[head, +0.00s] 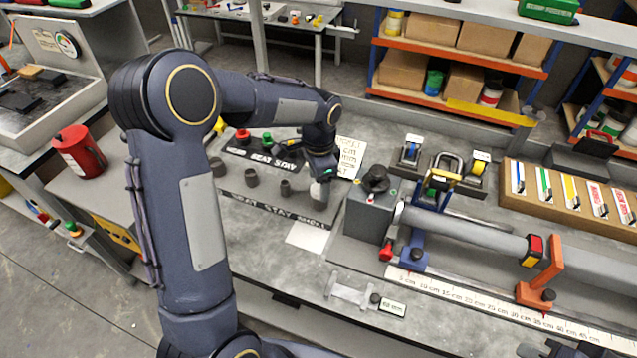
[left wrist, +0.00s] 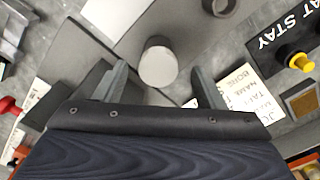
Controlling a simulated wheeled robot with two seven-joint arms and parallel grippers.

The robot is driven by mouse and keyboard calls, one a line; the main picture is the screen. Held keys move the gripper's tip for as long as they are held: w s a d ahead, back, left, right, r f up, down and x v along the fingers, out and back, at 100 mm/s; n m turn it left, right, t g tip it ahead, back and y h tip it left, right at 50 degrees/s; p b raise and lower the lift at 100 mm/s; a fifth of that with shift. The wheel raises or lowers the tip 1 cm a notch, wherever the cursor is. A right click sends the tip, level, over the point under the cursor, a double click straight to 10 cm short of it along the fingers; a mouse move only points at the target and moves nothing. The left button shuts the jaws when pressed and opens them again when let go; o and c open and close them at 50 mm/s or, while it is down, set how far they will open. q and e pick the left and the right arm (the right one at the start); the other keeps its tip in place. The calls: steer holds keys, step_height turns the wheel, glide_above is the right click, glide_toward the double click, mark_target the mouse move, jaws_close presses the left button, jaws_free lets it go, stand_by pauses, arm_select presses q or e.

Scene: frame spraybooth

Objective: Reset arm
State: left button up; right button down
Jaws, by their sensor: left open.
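My left arm comes in from the bottom of the head view, bends at a high elbow, and its gripper (head: 321,172) points down over the bench. In the left wrist view the gripper (left wrist: 160,85) is open, with its two fingers wide apart. A grey cylinder with a pale round top (left wrist: 158,62) shows between the fingertips; whether they touch it I cannot tell. It also shows just below the gripper in the head view (head: 318,193). My right gripper does not show.
Several small dark cylinders (head: 251,177) stand on the seat-stay board to the left. A clamp fixture with a long grey tube (head: 470,232) and a ruler fills the right. A red can (head: 80,152) stands at the far left. Shelves (head: 460,60) stand behind.

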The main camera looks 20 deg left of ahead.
mark_target(317, 189)
arm_select(q)
step_height(317, 189, up, 7)
steer(key=shift+f+b, duration=0.2)
steer(key=shift+b, duration=0.15)
steer(key=shift+s+r, duration=0.3)
steer(key=shift+s, duration=0.05)
steer(key=s+r+n+t+h, duration=0.2)
steer(key=s+r+n, duration=0.3)
steer(key=s, duration=0.7)
steer(key=s+d+f+n+t+h, duration=0.1)
steer(key=s+n, duration=0.2)
steer(key=s, duration=0.3)
steer(key=s+d+f+n+t, duration=0.2)
steer(key=s, duration=0.4)
steer(key=shift+s+n+t+h, duration=0.25)
steer(key=shift+n+t+h, duration=0.05)
steer(key=shift+n+h, duration=0.1)
